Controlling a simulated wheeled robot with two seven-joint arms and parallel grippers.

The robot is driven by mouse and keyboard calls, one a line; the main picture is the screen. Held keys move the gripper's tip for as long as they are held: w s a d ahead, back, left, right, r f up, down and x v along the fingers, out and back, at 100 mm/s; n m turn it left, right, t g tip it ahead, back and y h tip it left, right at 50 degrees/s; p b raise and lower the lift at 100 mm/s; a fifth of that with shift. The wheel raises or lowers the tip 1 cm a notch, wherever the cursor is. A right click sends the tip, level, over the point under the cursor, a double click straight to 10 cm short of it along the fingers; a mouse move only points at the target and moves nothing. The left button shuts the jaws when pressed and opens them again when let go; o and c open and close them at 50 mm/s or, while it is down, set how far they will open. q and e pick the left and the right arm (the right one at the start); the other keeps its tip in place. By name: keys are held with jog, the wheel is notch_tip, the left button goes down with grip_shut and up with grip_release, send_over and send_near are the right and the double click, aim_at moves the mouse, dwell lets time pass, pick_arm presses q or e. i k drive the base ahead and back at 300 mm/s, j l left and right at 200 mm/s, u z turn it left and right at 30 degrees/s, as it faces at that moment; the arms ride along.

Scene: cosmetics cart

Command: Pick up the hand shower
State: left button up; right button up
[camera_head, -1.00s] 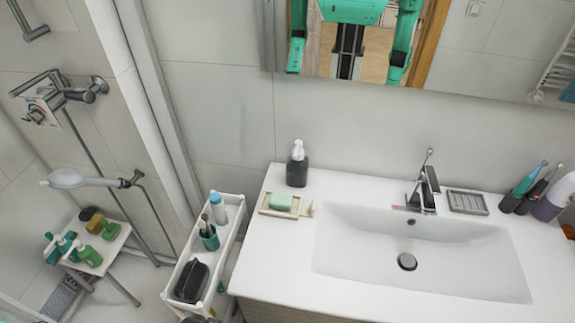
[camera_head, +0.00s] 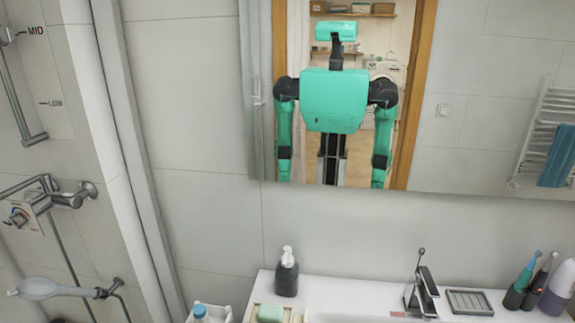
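The hand shower (camera_head: 40,289) is at the lower left. Its pale grey-white head points left, and its dark handle end sits at a holder (camera_head: 115,289) beside the wall. A hose runs down from the shower mixer (camera_head: 55,200) above it. Neither of my grippers shows directly. My reflection (camera_head: 335,100) in the mirror shows both arms hanging down at my sides, with the gripper ends cut off or too small to read.
A white sink counter (camera_head: 340,290) runs along the bottom right, with a soap dispenser (camera_head: 286,273), green soap (camera_head: 270,313), faucet (camera_head: 422,290) and toothbrush cup (camera_head: 515,298). A cart top with a blue-capped bottle (camera_head: 200,312) shows at the bottom edge. A wall edge (camera_head: 130,150) stands right of the shower.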

aim_at(36, 286)
jog(key=u, duration=1.65)
